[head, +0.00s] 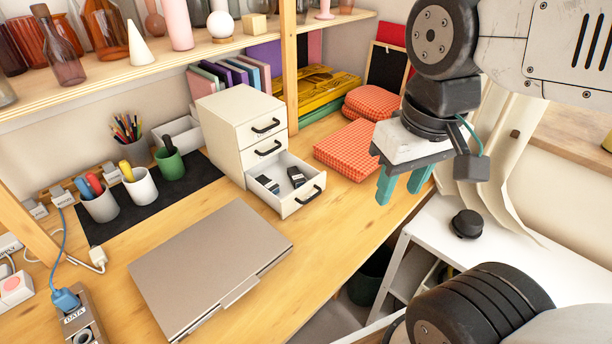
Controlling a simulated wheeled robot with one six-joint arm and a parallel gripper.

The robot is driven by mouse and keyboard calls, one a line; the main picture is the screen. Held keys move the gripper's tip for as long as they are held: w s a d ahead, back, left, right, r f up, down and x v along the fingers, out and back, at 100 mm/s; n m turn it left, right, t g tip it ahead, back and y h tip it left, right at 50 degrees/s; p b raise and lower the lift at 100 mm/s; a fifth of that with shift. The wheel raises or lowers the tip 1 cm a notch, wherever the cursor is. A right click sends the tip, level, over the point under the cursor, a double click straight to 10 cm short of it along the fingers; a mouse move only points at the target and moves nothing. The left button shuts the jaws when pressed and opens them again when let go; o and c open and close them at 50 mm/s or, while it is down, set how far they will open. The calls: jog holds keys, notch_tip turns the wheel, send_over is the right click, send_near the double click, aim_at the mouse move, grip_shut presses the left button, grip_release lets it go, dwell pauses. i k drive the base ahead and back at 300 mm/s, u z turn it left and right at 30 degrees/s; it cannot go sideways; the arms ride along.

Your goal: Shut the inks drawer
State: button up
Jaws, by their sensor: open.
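A small cream drawer cabinet (222,133) with black handles stands on the wooden desk. Its bottom drawer (287,208) is pulled out towards the right front, with several small dark items (297,177) lying inside. The two drawers above it are shut. No label naming the inks drawer is readable. My gripper (403,187) has two teal fingers pointing down and spread apart. It is open and empty, to the right of the open drawer and apart from it, near the desk's front edge.
Red checked folded cloths (345,150) lie behind and right of the open drawer. A closed grey laptop (208,268) lies in front of the cabinet. Cups (140,187) stand on a dark mat to the left. A white side table (490,235) with a black knob-like object (467,223) is at the right.

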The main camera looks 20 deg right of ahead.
aim_at(289, 200)
jog(key=k, duration=1)
jog(key=u, duration=1.5)
jog(key=i, duration=0.8)
jog(key=z, duration=1.4)
